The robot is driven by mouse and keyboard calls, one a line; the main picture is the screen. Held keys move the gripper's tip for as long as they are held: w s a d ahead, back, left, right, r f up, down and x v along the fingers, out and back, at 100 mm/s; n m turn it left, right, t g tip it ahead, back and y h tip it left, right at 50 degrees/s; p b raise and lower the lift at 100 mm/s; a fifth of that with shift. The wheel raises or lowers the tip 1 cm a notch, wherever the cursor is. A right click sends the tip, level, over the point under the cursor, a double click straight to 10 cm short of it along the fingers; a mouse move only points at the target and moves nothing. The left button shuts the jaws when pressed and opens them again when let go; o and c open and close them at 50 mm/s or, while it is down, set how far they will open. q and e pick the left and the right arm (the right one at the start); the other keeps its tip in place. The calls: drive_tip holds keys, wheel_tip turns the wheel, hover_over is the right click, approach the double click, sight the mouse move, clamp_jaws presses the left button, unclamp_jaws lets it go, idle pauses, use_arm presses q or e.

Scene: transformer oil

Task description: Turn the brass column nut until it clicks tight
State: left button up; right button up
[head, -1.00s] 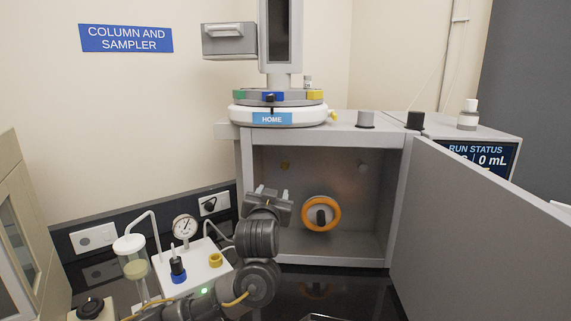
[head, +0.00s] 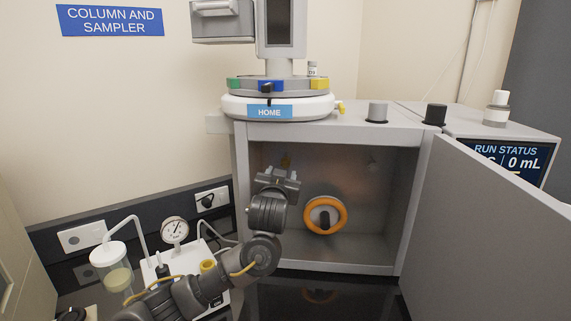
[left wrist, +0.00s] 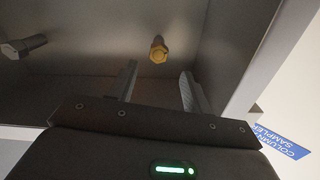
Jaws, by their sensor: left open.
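The brass column nut (head: 286,160) is on the back wall of the open grey oven compartment, in its upper left. It also shows in the left wrist view (left wrist: 159,50), as a gold hex nut beyond the fingertips and between their lines. My left gripper (head: 278,173) is at the compartment's left side, just below and in front of the nut in the head view. In the left wrist view its two fingers (left wrist: 157,80) are apart with nothing between them, and not touching the nut. My right gripper is in neither view.
A grey fitting (left wrist: 25,45) sits on the same back wall, on the other side from the nut. An orange-ringed fan (head: 324,216) is lower in the compartment. The oven door (head: 490,230) stands open at the right. A gauge unit (head: 174,232) stands at the lower left.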

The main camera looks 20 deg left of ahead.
sight(285, 164)
use_arm(q)
drive_tip(key=w, duration=0.2)
drive_tip(key=w+p, duration=0.1)
drive_tip(key=w, duration=0.1)
drive_tip(key=w+p, duration=0.1)
drive_tip(key=w, duration=0.1)
drive_tip(key=shift+a+r, duration=0.15)
drive_tip(key=shift+a, duration=0.2)
drive_tip(key=shift+w+a, duration=0.15)
drive_tip(key=shift+w, duration=0.65)
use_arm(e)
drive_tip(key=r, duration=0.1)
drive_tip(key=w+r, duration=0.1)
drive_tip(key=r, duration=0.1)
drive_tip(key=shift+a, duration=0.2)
use_arm(q)
drive_tip(key=c, duration=1)
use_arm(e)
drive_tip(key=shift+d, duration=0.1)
